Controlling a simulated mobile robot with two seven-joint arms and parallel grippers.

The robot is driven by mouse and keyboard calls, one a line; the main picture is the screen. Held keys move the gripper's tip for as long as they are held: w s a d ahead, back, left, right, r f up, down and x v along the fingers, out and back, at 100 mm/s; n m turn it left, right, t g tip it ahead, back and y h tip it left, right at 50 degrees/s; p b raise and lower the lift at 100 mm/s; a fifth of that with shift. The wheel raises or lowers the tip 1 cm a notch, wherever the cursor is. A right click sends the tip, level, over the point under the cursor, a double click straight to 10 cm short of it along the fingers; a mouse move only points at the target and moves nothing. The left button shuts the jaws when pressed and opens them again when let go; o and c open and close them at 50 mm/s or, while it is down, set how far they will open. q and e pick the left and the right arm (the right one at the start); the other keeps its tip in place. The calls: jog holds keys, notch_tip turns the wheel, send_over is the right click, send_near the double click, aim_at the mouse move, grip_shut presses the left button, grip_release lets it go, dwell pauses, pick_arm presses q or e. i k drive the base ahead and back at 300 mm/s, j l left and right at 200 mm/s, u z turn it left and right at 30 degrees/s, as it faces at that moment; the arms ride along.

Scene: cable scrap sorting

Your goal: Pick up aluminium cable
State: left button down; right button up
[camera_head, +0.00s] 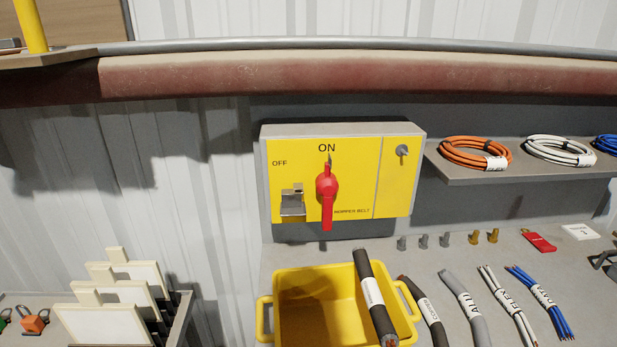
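The aluminium cable (468,312) appears to be the thick grey piece with a white label reading "ALU". It lies on the grey bench right of the yellow bin, between a dark cable labelled like "COPPER" (432,322) and a thin white cable bundle (494,290). Its lower end is close to the picture's bottom edge. Neither of my grippers shows in the head view.
A yellow bin (262,318) has a thick black labelled cable (366,268) leaning across its right side. A blue cable bundle (548,305) lies further right. Small metal fittings stand behind. A yellow switch box (350,200) and a shelf (490,175) with cable coils are above.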

aim_at(482, 337)
jog(key=z, duration=1.25)
